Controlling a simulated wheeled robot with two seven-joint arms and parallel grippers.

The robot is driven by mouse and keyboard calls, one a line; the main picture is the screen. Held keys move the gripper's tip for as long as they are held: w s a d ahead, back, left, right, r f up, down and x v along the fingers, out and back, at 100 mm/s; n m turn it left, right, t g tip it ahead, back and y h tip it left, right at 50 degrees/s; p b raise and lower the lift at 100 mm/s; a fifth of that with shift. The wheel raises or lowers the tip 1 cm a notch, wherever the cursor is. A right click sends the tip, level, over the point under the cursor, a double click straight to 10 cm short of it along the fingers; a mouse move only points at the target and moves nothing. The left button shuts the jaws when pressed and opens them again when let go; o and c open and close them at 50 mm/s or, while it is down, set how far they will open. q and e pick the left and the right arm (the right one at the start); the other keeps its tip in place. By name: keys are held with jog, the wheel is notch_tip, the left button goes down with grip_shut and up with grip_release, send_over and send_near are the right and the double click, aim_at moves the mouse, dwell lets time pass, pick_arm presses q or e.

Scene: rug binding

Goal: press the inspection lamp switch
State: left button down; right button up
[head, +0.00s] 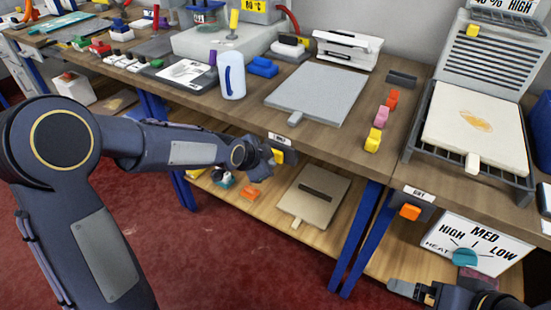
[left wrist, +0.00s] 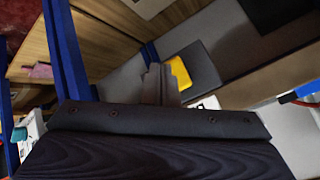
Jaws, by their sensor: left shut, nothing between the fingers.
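The switch is a yellow rocker (head: 278,157) on a dark box under the front edge of the middle bench, below a small white label (head: 279,138) too small to read surely. My left gripper (head: 268,165) is shut and empty, with its fingertips right beside the yellow rocker. In the left wrist view the yellow rocker (left wrist: 180,72) on its dark box (left wrist: 200,66) shows just right of the shut fingers (left wrist: 158,80); I cannot tell if they touch. My right gripper (head: 402,288) is partly in view at the bottom right, away from the switch.
An orange switch (head: 410,212) sits under the right bench edge, near a heat dial sign (head: 478,245). A lower shelf (head: 335,225) holds a tan board (head: 312,205). Blue legs (head: 357,230) stand right of my left gripper. A grey board (head: 318,88) lies on the bench above.

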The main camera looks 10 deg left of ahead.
pick_arm(q)
jog(key=shift+w+d, duration=0.15)
jog(key=shift+w, duration=0.25)
dwell(0.3)
jog(key=shift+s+a+b, duration=0.3)
jog(key=shift+s+a, duration=0.05)
jog(key=shift+s, duration=0.55)
jog(key=s+a, duration=0.2)
jog(key=s, duration=0.3)
jog(key=shift+s, duration=0.35)
